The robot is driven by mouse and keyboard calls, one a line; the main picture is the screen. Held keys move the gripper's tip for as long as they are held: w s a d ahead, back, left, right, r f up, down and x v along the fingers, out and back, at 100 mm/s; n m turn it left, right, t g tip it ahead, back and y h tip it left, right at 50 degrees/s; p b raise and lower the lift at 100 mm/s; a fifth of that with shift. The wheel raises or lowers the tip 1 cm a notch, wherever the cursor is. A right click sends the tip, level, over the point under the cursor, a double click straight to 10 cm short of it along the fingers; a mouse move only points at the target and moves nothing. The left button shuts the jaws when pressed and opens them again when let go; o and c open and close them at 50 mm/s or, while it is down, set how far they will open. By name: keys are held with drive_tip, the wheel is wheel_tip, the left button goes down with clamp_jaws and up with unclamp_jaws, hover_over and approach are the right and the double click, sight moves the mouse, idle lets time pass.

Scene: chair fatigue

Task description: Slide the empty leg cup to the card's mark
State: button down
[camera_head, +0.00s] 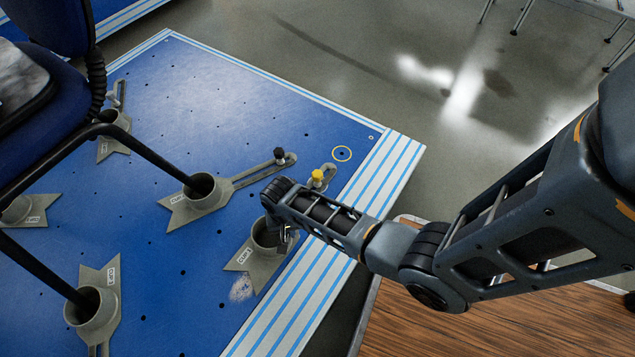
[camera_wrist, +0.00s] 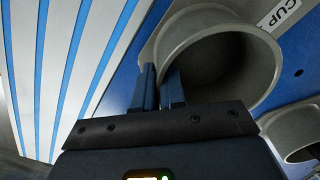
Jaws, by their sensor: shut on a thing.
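The empty leg cup (camera_head: 256,266) is grey, with a forked foot and a white label, and stands near the right striped edge of the blue board. No chair leg is in it. My gripper (camera_head: 287,238) is at the cup's right side, partly hidden by my arm. In the wrist view my gripper (camera_wrist: 160,78) is shut on the wall of the cup (camera_wrist: 264,72), one finger outside and one inside. The cup's slotted arm runs up-right behind my wrist, by a yellow knob (camera_head: 318,175). A yellow ring (camera_head: 342,147) circles a hole farther up-right. I cannot make out a card.
A neighbouring cup (camera_head: 203,190) holds a chair leg, and its slotted arm carries a black knob (camera_head: 279,154). More cups hold the chair's other legs at left. A wooden surface (camera_head: 450,325) lies at lower right. The board's upper middle is clear.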

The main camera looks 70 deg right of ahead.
drive_tip(key=shift+w+a+p, duration=0.2)
drive_tip(key=shift+w+a, duration=0.05)
drive_tip(key=shift+a, duration=1)
drive_tip(key=shift+w+a+p, duration=0.2)
drive_tip(key=shift+w+a, duration=0.05)
drive_tip(key=shift+a, duration=1)
drive_tip(key=c, duration=1.3)
unclamp_jaws()
wheel_tip(320, 180, up, 6)
drive_tip(key=p, duration=0.6)
drive_tip(key=shift+s, duration=0.15)
